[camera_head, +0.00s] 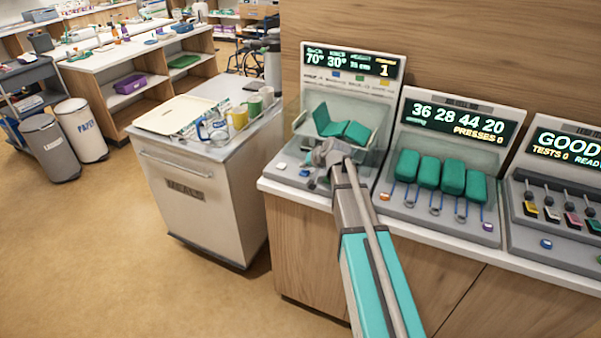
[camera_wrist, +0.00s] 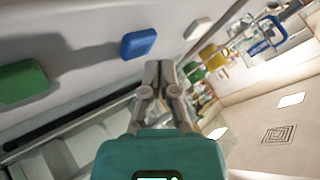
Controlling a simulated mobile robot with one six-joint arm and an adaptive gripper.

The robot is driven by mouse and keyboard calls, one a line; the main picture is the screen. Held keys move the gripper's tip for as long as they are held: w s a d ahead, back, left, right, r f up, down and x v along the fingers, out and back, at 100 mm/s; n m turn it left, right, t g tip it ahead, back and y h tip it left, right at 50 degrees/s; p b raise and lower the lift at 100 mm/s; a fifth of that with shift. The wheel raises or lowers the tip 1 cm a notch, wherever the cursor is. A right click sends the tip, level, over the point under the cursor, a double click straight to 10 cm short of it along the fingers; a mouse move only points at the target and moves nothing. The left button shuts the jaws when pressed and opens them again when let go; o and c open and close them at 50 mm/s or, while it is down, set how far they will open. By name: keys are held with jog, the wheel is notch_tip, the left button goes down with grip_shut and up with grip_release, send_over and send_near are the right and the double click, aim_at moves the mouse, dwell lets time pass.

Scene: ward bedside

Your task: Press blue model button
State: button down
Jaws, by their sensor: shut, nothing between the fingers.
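A blue button (camera_wrist: 139,43) sits on the light panel in the wrist view, between a green button (camera_wrist: 22,82) and a white button (camera_wrist: 198,28). In the head view the blue button (camera_head: 304,173) is small on the front ledge of the bed-model console (camera_head: 345,97), next to the white button (camera_head: 281,166). My gripper (camera_wrist: 160,68) is shut and empty; its fingertips appear just below the blue button in the wrist view, with a visible gap. In the head view my gripper (camera_head: 322,158) is over the console's front; my arm hides part of the ledge.
The console's green bed model (camera_head: 345,128) is just behind my gripper. A console with green cushions (camera_head: 433,170) and another with levers (camera_head: 560,205) stand to the right. A cart (camera_head: 200,185) with mugs and a tray stands left. Open floor lies further left.

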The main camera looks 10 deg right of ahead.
aim_at(305, 173)
jog(key=shift+r, duration=0.1)
notch_tip(305, 173, up, 5)
jog(key=p, duration=0.5)
dwell(0.7)
jog(key=shift+s, duration=0.15)
jog(key=s+f+n+g+h, duration=0.1)
jog(key=s+f+g+h, duration=0.1)
jog(key=s, duration=1.2)
jog(key=s+a+f+n+g+h, duration=0.1)
jog(key=s+g, duration=0.5)
jog(key=s, duration=0.8)
notch_tip(305, 173, down, 3)
jog(key=shift+s+a+r+n+h, duration=0.1)
jog(key=shift+s+a+n+h, duration=0.1)
jog(key=shift+n+h, duration=0.45)
